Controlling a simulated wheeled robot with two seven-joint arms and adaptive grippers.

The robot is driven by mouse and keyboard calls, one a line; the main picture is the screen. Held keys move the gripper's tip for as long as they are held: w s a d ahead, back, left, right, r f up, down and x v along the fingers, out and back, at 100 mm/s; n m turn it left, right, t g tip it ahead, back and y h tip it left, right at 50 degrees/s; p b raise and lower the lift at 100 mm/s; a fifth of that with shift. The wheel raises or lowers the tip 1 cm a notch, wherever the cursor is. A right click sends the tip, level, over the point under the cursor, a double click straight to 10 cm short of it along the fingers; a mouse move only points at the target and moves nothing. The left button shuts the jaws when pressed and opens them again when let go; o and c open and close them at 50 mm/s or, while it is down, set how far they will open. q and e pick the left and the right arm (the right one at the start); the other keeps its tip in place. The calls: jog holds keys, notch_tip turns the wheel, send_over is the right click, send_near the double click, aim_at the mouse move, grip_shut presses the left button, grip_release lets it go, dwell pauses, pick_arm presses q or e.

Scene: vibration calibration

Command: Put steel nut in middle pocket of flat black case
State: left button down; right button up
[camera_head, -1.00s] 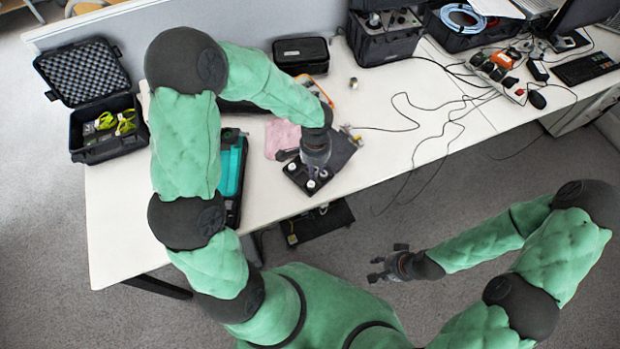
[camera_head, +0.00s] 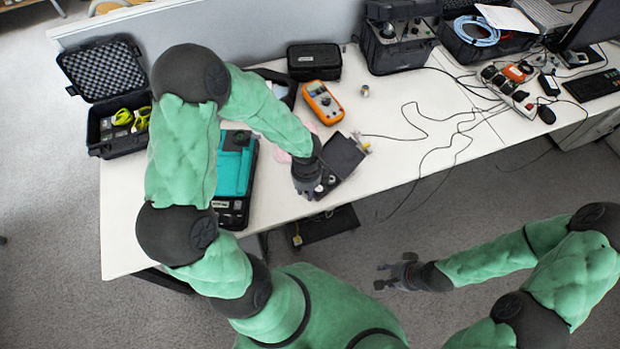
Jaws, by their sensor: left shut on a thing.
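The flat black case (camera_head: 343,154) lies open near the table's front edge, its dark lid showing to the right of my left gripper. Its pocketed base (camera_head: 329,180) is mostly covered by that gripper, with a pale round piece visible inside. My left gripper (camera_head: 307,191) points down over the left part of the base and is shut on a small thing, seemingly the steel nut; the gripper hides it. I cannot tell whether it touches a pocket. My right gripper (camera_head: 384,277) is empty, fingers apart, over the floor in front of the table.
A teal case (camera_head: 233,163) lies left of the flat case. An orange multimeter (camera_head: 322,103), a small metal cylinder (camera_head: 364,90) and a closed black case (camera_head: 314,62) are behind. A pink cloth (camera_head: 309,128) shows beside my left arm. Cables cross the right tabletop.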

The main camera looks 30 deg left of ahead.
pick_arm(q)
jog(key=w+a+f, duration=0.1)
jog(key=w+f, duration=0.1)
jog(key=w, duration=0.1)
jog(key=w+a+f+b, duration=0.1)
jog(key=w+a+f, duration=0.1)
jog(key=w+f, duration=0.1)
jog(key=w+a+f, duration=0.1)
jog(key=w+f, duration=0.2)
jog(key=shift+w+a, duration=0.15)
jog(key=shift+w, duration=0.05)
jog(key=shift+w+a+f+b, duration=0.15)
jog(key=shift+f+b, duration=0.25)
jog(key=shift+f, duration=0.5)
jog(key=shift+w+d+f+b, duration=0.1)
jog(key=shift+f+b, duration=0.3)
jog(key=shift+f, duration=0.5)
jog(key=shift+f, duration=0.2)
jog(key=c, duration=1.3)
grip_release()
jog(key=shift+r, duration=0.1)
